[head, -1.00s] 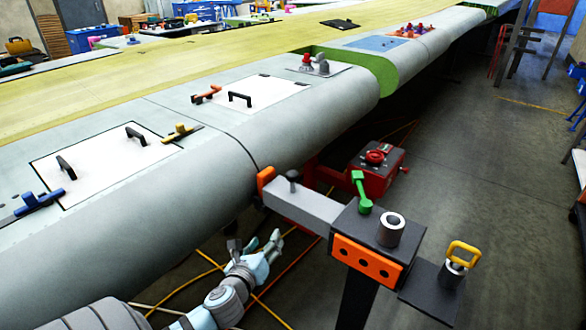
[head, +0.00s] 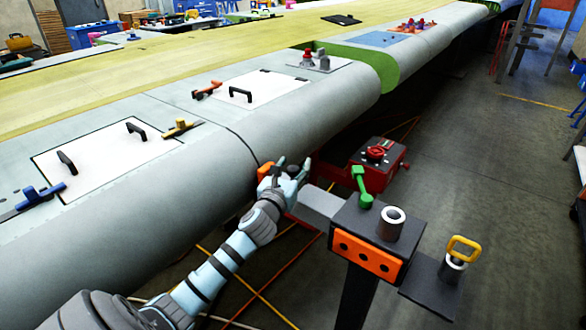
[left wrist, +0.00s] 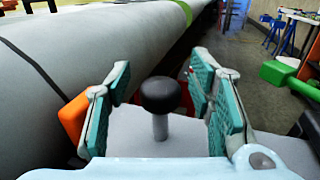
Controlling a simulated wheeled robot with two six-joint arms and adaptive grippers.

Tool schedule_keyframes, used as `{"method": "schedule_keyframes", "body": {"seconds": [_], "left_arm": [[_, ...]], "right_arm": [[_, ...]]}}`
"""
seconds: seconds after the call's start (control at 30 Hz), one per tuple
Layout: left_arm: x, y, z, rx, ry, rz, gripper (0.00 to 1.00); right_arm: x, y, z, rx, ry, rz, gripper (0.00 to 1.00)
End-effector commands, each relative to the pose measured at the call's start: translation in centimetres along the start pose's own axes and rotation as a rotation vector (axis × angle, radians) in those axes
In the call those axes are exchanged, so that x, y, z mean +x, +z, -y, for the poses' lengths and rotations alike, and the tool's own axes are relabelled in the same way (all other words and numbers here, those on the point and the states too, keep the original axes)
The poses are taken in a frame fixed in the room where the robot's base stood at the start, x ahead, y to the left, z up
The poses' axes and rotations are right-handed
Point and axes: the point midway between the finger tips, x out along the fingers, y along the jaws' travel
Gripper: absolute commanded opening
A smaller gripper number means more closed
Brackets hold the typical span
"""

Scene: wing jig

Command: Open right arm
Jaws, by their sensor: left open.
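The jig's grey arm (head: 320,203) reaches from a dark post head (head: 372,225) toward the wing's rounded edge. An orange pad (head: 264,171) is at its wing end, close to or against the wing skin; contact is unclear. A green handle (head: 361,184) stands on the post head. My right gripper is out of view.
The wing (head: 200,170) with white hatch panels fills the left side. A red box with a red knob (head: 376,153) stands behind the arm. A grey cylinder (head: 392,222) and a yellow-handled pin (head: 462,250) sit at the post. Cables cross the floor.

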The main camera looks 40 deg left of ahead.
Motion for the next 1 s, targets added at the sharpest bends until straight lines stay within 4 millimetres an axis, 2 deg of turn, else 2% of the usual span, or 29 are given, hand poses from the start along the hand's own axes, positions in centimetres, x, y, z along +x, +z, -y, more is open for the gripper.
{"method": "schedule_keyframes", "body": {"seconds": [0.17, 0.47, 0.77, 1.0], "left_arm": [[0.0, 0.0, 0.0, 0.0, 0.0, 0.0, 0.48], [0.0, 0.0, 0.0, 0.0, 0.0, -0.001, 0.01], [-0.2, 0.0, 0.4, -0.001, 0.0, -0.001, 0.0], [-1.2, 0.1, 3.7, -0.007, -0.001, -0.005, 0.0]], "right_arm": [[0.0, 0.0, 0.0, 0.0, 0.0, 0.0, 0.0], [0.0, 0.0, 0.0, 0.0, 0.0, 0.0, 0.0], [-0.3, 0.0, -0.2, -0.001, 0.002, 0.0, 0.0], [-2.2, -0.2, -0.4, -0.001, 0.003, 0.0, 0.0]]}}
